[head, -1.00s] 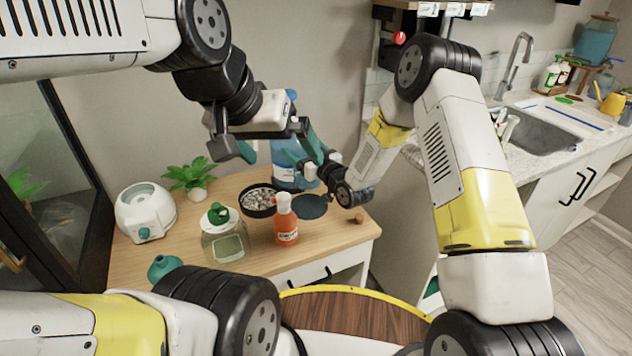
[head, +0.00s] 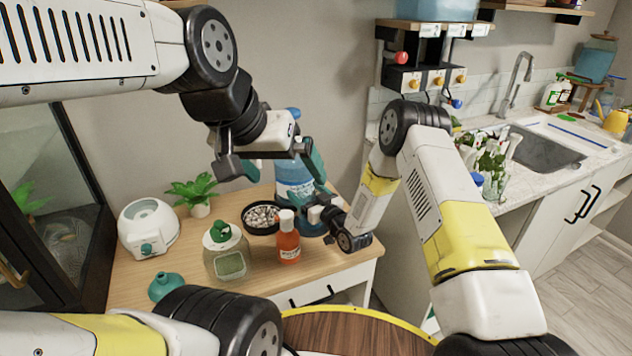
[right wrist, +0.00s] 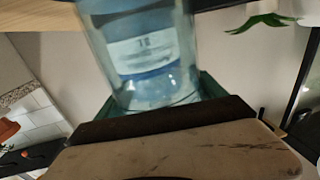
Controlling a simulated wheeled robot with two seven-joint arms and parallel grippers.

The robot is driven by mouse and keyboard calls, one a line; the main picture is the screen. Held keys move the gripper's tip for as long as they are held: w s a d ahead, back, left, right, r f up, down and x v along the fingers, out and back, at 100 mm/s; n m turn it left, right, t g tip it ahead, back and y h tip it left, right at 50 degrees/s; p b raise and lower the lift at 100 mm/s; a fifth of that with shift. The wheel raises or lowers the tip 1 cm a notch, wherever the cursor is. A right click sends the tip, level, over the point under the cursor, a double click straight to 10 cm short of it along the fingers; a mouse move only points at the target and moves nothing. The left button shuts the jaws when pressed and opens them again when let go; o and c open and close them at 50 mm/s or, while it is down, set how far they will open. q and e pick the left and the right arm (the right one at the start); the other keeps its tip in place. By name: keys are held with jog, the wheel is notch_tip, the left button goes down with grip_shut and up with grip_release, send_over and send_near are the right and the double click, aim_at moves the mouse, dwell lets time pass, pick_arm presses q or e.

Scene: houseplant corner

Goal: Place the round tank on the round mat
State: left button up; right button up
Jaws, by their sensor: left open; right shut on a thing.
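The round tank (head: 294,182), clear blue with a pale label, stands upright at the back right of the wooden table. My right gripper (head: 318,212) is shut on its lower part from the right; the right wrist view also shows the tank (right wrist: 148,50) between teal fingers. My left gripper (head: 280,172) is open above the table, in front of the tank's upper part.
A dark bowl of pebbles (head: 248,228) sits left of the tank. A glass jar (head: 229,262), a white appliance (head: 148,230), a plant (head: 199,190) and a teal vase (head: 166,287) stand farther left.

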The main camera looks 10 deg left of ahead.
jog(key=o, duration=2)
jog(key=shift+o, duration=0.2)
jog(key=shift+r, duration=0.15)
jog(key=v, duration=1.2)
jog(key=w+d+r+h, duration=0.4)
jog(key=w+d+r, duration=0.2)
jog(key=r, duration=0.4)
jog(key=s+d+r+m+g+h, duration=0.2)
jog(key=s+d+r+m+h, duration=0.15)
jog(key=d+r, duration=0.7)
jog(key=s+d+r+m+g+h, duration=0.1)
jog(key=s+d+r+h, duration=0.2)
jog(key=s, duration=0.4)
jog(key=s+d+r+m+g, duration=0.1)
jog(key=s+d+r+m, duration=0.15)
jog(key=s+r, duration=0.35)
jog(key=s+d+m+g, duration=0.1)
jog(key=s+d+g, duration=0.1)
jog(key=s, duration=1.4)
jog(key=shift+d+g, duration=0.15)
jog(key=shift+g, duration=0.25)
